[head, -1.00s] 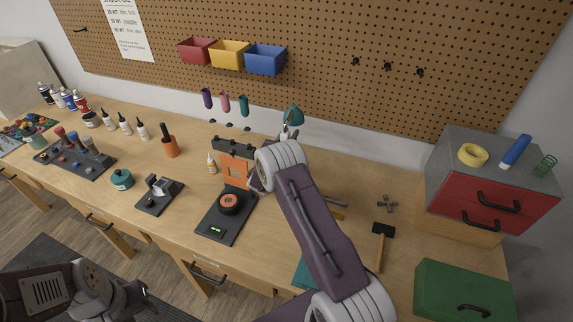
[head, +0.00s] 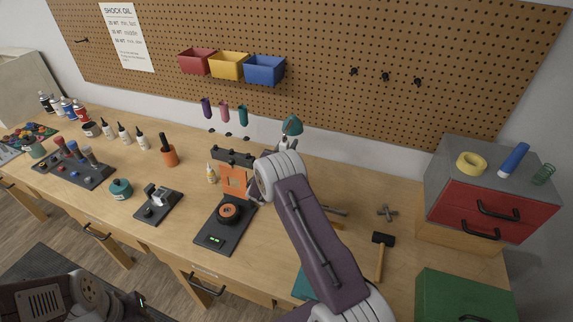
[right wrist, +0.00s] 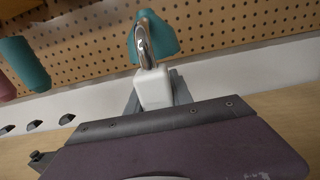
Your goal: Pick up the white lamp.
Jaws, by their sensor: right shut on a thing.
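The white lamp shows in the head view as a teal shade (head: 292,125) at the back of the bench, its lower part mostly hidden by my right arm. In the right wrist view its white block base (right wrist: 154,88) carries a curved chrome neck and the teal shade. My right gripper (right wrist: 156,100) is shut on the white base, one grey finger at each side. I cannot tell whether the base touches the bench. My left gripper (head: 138,302) is low at the left of the head view, away from the lamp; its jaws are too unclear to read.
A black stand with an orange frame (head: 235,181) is left of my right arm. A hammer (head: 382,240), a cross wrench (head: 387,212) and a red drawer box (head: 492,204) lie to the right. The pegboard (head: 330,65) rises close behind the lamp.

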